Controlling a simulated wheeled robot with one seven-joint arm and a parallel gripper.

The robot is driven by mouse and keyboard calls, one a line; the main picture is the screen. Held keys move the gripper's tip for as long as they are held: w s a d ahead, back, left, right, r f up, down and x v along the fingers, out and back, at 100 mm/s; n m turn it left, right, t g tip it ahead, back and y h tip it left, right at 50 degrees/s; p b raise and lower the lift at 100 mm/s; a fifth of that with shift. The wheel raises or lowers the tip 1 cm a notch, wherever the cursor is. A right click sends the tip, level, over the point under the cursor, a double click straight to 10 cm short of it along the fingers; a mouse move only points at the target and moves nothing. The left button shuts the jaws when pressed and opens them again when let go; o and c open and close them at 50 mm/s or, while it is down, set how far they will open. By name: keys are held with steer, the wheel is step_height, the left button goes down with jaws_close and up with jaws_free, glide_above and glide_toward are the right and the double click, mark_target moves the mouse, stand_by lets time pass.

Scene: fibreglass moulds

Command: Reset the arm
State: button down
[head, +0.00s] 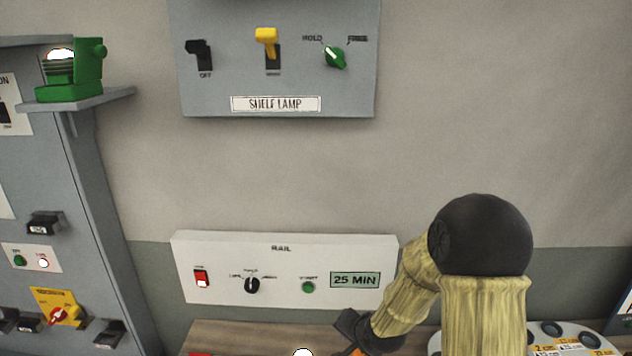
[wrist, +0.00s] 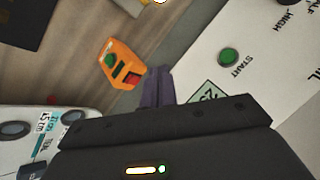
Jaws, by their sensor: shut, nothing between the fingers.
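My gripper (wrist: 158,85) shows in the wrist view with its dark fingers together and nothing between them. In the head view my arm bends down at the lower right, and the dark gripper (head: 348,325) is partly cut off by the bottom edge. It is in front of the lower right part of the white RAIL panel (head: 222,290). In the wrist view the RAIL panel (wrist: 260,95) lies to the right of the fingers, with its green START button. I cannot tell the exact gap between the fingers and the panel.
An orange box (wrist: 108,72) with green and red buttons stands on the wooden bench (wrist: 65,65) beside the fingers. A white unit with dark round holes (wrist: 75,120) is at lower left. The SHELF LAMP panel (head: 210,100) hangs above. A grey cabinet (head: 85,190) stands left.

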steer(key=s+d+r+n+g+h+b, duration=0.1)
steer(key=s+d+n+g+b, duration=0.1)
steer(key=s, duration=0.7)
steer(key=s+d+r+n+g+h+b, duration=0.1)
steer(key=s+d+n, duration=0.3)
steer(key=s, duration=0.5)
steer(key=shift+d+r+n+g+h+b, duration=0.35)
steer(key=shift+d+g+h+b, duration=0.2)
steer(key=shift+d+g, duration=0.25)
